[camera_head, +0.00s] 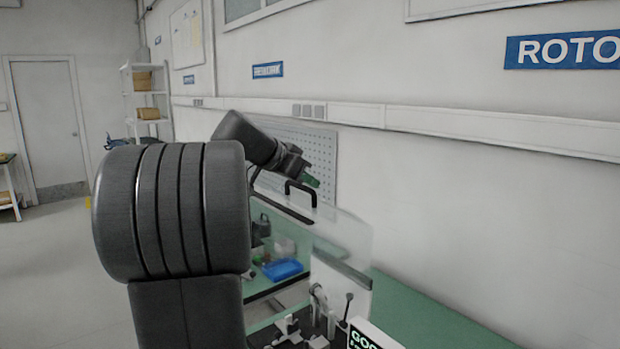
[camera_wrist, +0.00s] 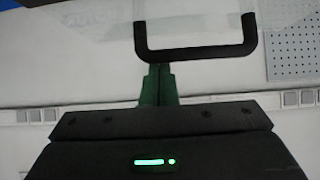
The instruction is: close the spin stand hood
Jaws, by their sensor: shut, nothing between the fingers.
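The spin stand hood (camera_head: 345,235) is a clear panel in the head view, standing raised and tilted above the bench fixture. Its black U-shaped handle (camera_head: 301,186) is at the upper edge. The handle fills the upper middle of the wrist view (camera_wrist: 205,53). My gripper (camera_head: 313,182) is beside the handle in the head view. In the wrist view my gripper's green fingers (camera_wrist: 158,68) are together and empty, with their tips at the handle's bar, left of its middle. I cannot tell whether they touch it.
A blue tray (camera_head: 282,269) lies on the bench behind. The green bench top (camera_head: 430,315) is clear at right. A pegboard (camera_head: 318,150) hangs on the wall.

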